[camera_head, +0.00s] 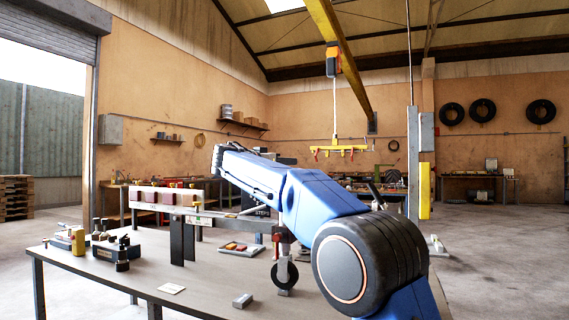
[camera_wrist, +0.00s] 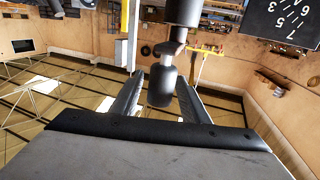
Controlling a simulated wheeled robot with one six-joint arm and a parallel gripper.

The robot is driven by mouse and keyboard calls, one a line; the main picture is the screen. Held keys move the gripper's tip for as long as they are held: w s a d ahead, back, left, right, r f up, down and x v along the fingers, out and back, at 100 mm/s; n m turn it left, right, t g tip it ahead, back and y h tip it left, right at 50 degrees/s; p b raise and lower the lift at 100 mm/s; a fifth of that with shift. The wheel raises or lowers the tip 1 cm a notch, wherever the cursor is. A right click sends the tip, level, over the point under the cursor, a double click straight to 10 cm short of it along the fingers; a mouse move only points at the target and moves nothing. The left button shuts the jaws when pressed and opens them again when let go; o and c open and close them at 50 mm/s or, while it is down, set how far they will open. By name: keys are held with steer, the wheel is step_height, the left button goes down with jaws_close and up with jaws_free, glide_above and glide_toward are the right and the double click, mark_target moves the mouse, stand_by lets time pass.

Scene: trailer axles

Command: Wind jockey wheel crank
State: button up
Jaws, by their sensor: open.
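In the wrist view, my gripper (camera_wrist: 158,80) has its two grey fingers apart, one on each side of a dark rounded grip (camera_wrist: 162,90), which I take for the crank's handle. A gap shows on both sides of the grip. A narrower neck joins it to a dark cylinder above it in the picture.
A grey bench (camera_head: 205,285) carries a dark coupling-like part (camera_head: 120,252), a small metal block (camera_head: 242,300) and a tray of small parts (camera_head: 240,249). A lamp board (camera_head: 166,198) stands behind. A yellow hoist beam (camera_head: 338,150) hangs beyond my arm. A numbered dark board (camera_wrist: 285,20) shows in the wrist view.

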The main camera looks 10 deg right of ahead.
steer(key=shift+w+d, duration=0.2)
steer(key=shift+d, duration=0.1)
steer(key=shift+c, duration=0.2)
jaws_close()
steer(key=shift+s+d+n+t+y, duration=0.1)
steer(key=shift+n+t+y, duration=0.2)
